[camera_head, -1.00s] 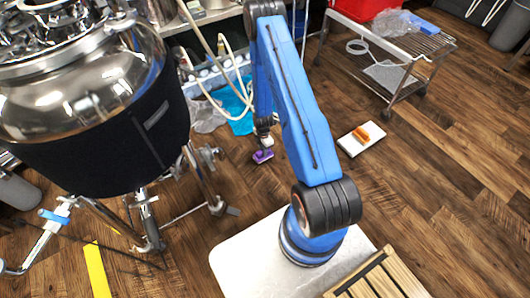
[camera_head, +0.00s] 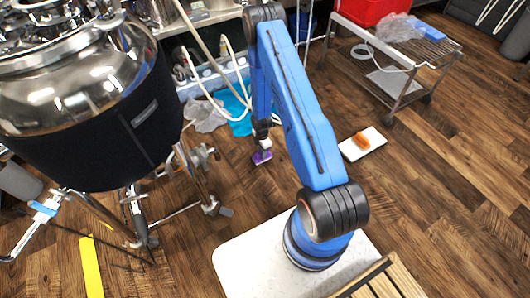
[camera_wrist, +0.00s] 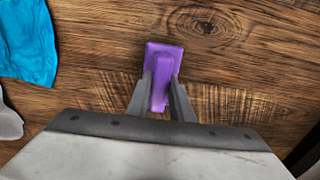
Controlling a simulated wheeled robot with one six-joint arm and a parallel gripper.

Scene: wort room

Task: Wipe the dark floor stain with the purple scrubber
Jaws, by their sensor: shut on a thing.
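The purple scrubber (camera_head: 262,157) is a small block with a raised grip, low over or on the wooden floor. I cannot tell whether it touches the boards. My gripper (camera_head: 264,144) is shut on its grip. In the wrist view the scrubber (camera_wrist: 164,52) lies between the two grey fingers of my gripper (camera_wrist: 160,88), its flat base showing around the grip. No distinct dark floor stain stands out from the dark wood grain in either current view. The scrubber and my arm hide some floor.
A steel vessel (camera_head: 75,75) on legs stands at left. A blue cloth (camera_head: 238,122) and clear plastic lie behind the scrubber. A white board (camera_head: 372,146) with an orange item (camera_head: 361,141) lies to its right. A wire cart (camera_head: 397,88) stands at upper right. Floor between is open.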

